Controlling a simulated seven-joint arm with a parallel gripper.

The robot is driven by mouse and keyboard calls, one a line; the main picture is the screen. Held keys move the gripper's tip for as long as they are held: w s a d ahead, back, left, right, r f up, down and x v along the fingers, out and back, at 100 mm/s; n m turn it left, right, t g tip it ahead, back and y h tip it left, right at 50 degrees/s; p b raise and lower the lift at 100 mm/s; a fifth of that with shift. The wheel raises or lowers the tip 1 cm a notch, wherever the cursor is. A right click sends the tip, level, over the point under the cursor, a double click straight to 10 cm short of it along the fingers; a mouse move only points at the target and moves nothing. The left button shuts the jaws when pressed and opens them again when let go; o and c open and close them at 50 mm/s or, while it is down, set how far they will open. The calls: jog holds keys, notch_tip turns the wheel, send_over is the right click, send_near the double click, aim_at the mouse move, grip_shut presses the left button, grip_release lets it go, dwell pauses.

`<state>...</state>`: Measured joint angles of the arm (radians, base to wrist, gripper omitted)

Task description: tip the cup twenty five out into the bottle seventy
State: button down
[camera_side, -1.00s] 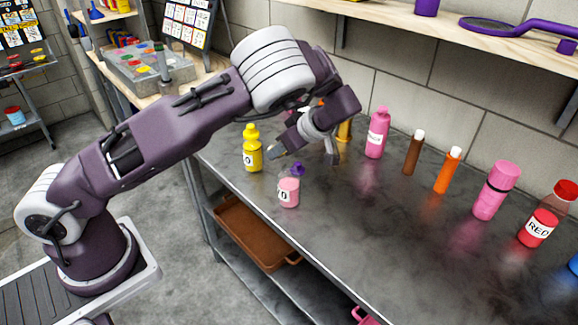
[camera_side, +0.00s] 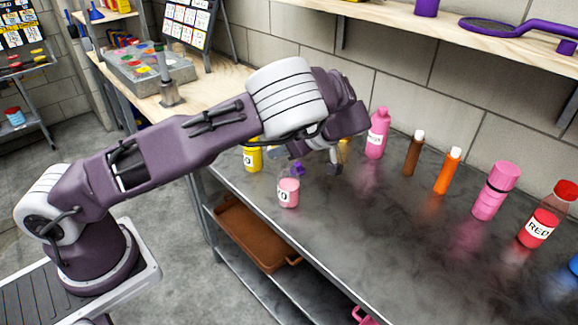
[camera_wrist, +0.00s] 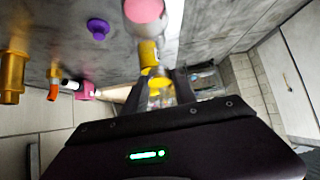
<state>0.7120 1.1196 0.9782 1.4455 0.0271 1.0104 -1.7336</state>
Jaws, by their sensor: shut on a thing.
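A clear container with pink liquid (camera_side: 288,190) stands upright near the table's front edge; its label ends in 0, the first digit is unclear. It also shows at the top of the wrist view (camera_wrist: 145,12). A yellow bottle (camera_side: 252,158), also with a label ending in 0, stands behind it to the left, its top hidden by my arm. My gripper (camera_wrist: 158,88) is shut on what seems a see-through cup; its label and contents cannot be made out. In the side view my wrist mostly hides the gripper, low over the table right of the yellow bottle.
A small purple piece (camera_side: 298,168) is beside the pink container. A pink bottle (camera_side: 377,133), a brown tube (camera_side: 413,153), an orange tube (camera_side: 447,171), a pink flask (camera_side: 495,191) and a red bottle (camera_side: 539,222) line the back and right. The table's front middle is clear.

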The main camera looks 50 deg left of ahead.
jog(key=shift+y, duration=0.4)
jog(key=shift+d+f+y, duration=0.1)
jog(key=shift+f+y, duration=0.4)
jog(key=shift+y, duration=0.4)
dwell(1.4)
jog(key=shift+d+r+g+y+b, duration=0.15)
jog(key=shift+y+b, duration=0.45)
jog(key=shift+y, duration=0.4)
jog(key=shift+d+r+g+y+b, duration=0.15)
jog(key=shift+y+b, duration=0.4)
jog(key=shift+y, duration=0.45)
dwell(3.3)
